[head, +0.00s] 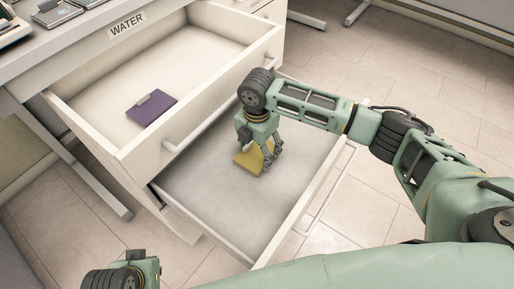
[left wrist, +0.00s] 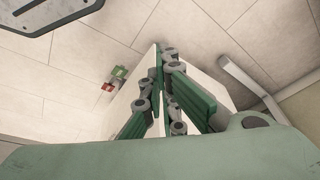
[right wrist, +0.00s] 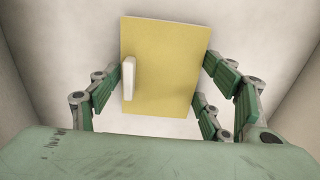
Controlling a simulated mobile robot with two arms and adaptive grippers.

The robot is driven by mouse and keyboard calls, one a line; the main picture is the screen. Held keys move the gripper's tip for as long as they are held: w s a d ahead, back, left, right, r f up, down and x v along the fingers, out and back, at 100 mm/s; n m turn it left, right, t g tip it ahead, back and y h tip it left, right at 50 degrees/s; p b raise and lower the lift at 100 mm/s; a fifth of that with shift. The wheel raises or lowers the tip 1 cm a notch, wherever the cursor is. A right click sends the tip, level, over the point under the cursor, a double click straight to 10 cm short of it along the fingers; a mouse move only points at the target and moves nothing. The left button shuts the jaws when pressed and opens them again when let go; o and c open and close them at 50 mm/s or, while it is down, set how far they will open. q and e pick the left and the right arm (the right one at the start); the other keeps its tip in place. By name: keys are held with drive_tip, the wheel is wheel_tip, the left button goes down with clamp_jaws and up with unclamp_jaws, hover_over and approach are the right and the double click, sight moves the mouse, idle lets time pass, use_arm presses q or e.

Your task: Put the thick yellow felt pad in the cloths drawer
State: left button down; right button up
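The yellow felt pad (head: 249,159) lies flat in the open lower drawer (head: 205,187). In the right wrist view the pad (right wrist: 180,65) has a white block-shaped grip on its top, left of centre. My right gripper (head: 268,165) is in the lower drawer, just over the pad. Its fingers (right wrist: 165,95) are spread wide on both sides of the pad and hold nothing. My left gripper (left wrist: 163,60) has its fingertips together and is empty. No label shows on the lower drawer, so I cannot tell what it is named.
The upper drawer (head: 84,103) is also open, under a WATER label (head: 127,25), with a purple pad (head: 152,108) inside. The lower drawer sticks out farther, and its floor around the yellow pad is clear. Devices (head: 57,12) stand on the counter above.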

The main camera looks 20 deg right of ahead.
sight(257, 153)
drive_tip(key=o, duration=0.3)
drive_tip(key=shift+o, duration=0.2)
drive_tip(key=shift+r, duration=0.35)
wheel_tip(257, 153, up, 6)
drive_tip(key=shift+r+p, duration=0.1)
drive_tip(key=shift+p, duration=0.8)
drive_tip(key=shift+r, duration=0.45)
use_arm(q)
wheel_tip(257, 153, down, 7)
drive_tip(key=shift+w+d+r, duration=0.15)
drive_tip(key=shift+w+r, duration=0.05)
